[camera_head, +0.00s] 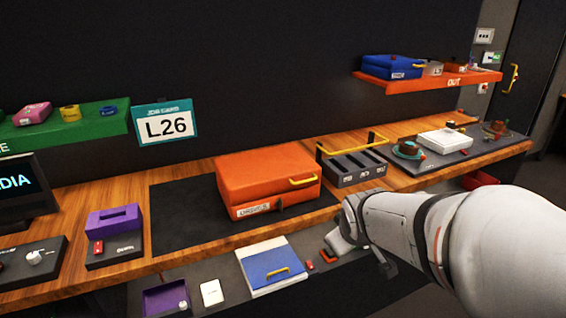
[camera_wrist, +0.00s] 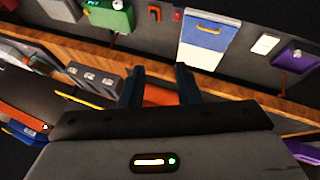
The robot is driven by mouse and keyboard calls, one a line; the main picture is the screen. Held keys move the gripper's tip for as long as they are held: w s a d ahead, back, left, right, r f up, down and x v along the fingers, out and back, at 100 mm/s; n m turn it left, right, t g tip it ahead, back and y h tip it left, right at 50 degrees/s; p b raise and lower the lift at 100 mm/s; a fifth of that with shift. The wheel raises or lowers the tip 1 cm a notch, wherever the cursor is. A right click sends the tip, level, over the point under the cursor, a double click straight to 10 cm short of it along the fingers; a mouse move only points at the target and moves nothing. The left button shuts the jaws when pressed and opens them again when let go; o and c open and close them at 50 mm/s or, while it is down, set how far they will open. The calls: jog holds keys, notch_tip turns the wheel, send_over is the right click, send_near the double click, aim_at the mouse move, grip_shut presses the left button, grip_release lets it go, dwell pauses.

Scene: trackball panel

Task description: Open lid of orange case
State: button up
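The orange case (camera_head: 268,175) sits shut on a black mat (camera_head: 185,215) on the wooden bench in the head view. A yellow handle (camera_head: 303,181) is on its lid, and a white label and dark latch are on its front. In the wrist view, part of the orange case (camera_wrist: 160,96) shows between and beyond the fingers. My gripper (camera_wrist: 159,82) is open and empty, with its two dark fingers apart. In the head view my arm reaches in from the right, ending in front of and to the right of the case; the fingertips are not clear there.
A grey slotted box (camera_head: 355,168) with a yellow bar stands right of the case. A purple box (camera_head: 115,222) stands left. A lower shelf holds a blue-and-white case (camera_head: 272,268). A green shelf (camera_head: 70,128) and an orange shelf (camera_head: 430,84) hang above the bench.

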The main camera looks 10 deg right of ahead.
jog(key=w+a+n+t+y, duration=0.2)
jog(key=w+n, duration=0.6)
jog(key=w, duration=0.4)
jog(key=w+a+f+n+t+y, duration=0.1)
jog(key=w+n+t+y, duration=0.3)
jog(key=w, duration=0.8)
jog(key=a+n+t, duration=0.1)
jog(key=n+t, duration=0.1)
jog(key=n, duration=0.2)
jog(key=shift+w+a+f, duration=0.15)
jog(key=shift+w+f, duration=0.15)
jog(key=shift+c, duration=0.6)
grip_shut()
jog(key=shift+p, duration=0.3)
